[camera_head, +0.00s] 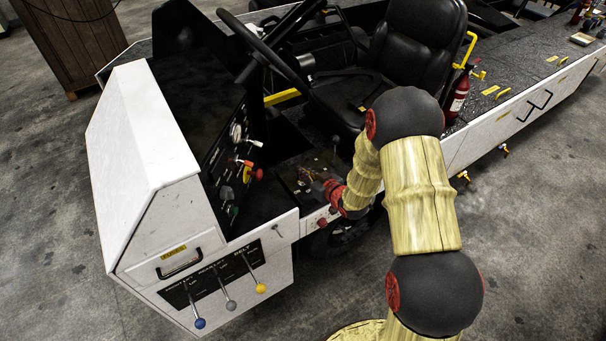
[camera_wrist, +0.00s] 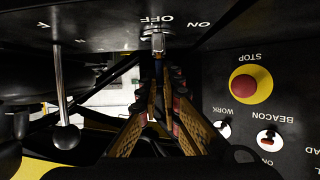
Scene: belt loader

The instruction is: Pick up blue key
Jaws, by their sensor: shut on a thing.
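In the wrist view, my gripper (camera_wrist: 161,80) reaches up to a silver key switch (camera_wrist: 157,38) on a black panel marked OFF and ON. The two fingers are drawn together just below the switch and are shut on the key there. In the head view, my arm reaches over to the dark console beside the driver's seat. My gripper is at the console there, small and hard to make out, and the key cannot be seen.
A lever with a black knob (camera_wrist: 66,136) hangs left of my fingers. A red stop button on a yellow disc (camera_wrist: 250,85) and a beacon switch (camera_wrist: 268,139) are close on the right. In the head view, the steering wheel (camera_head: 262,48) and black seat (camera_head: 423,50) stand around the console.

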